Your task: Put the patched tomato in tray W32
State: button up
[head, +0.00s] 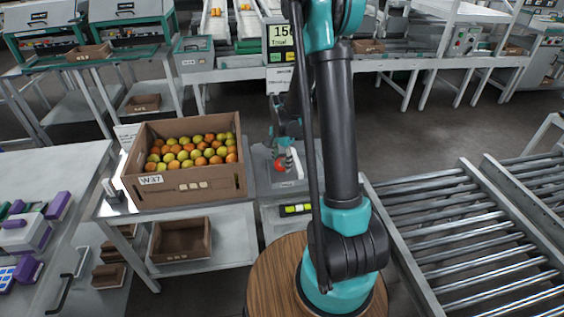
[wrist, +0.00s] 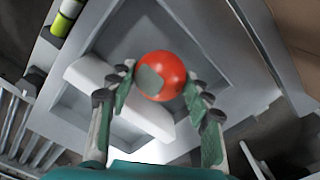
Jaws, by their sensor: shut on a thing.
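The patched tomato is red with a grey-green patch; it shows in the wrist view (wrist: 170,66) and, small, in the head view (head: 281,166). My gripper (wrist: 158,88) is shut on it, one finger on each side; in the head view my gripper (head: 285,151) points down. The tomato is over a grey tray (wrist: 212,108), which in the head view (head: 262,181) stands right of the cardboard box. I cannot tell how far the tomato is above the tray's floor. No W32 label is readable.
A pale block (wrist: 120,97) lies under the tomato. A roller conveyor (head: 470,235) is at the right. A yellow-green-banded object (head: 296,209) is in front of the tray.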

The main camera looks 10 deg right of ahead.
jog(key=shift+f, duration=0.6)
dwell(0.4)
jog(key=o, duration=0.9)
jog(key=shift+c, duration=0.6)
jog(key=shift+c, duration=1.1)
jog(key=shift+r, duration=3.55)
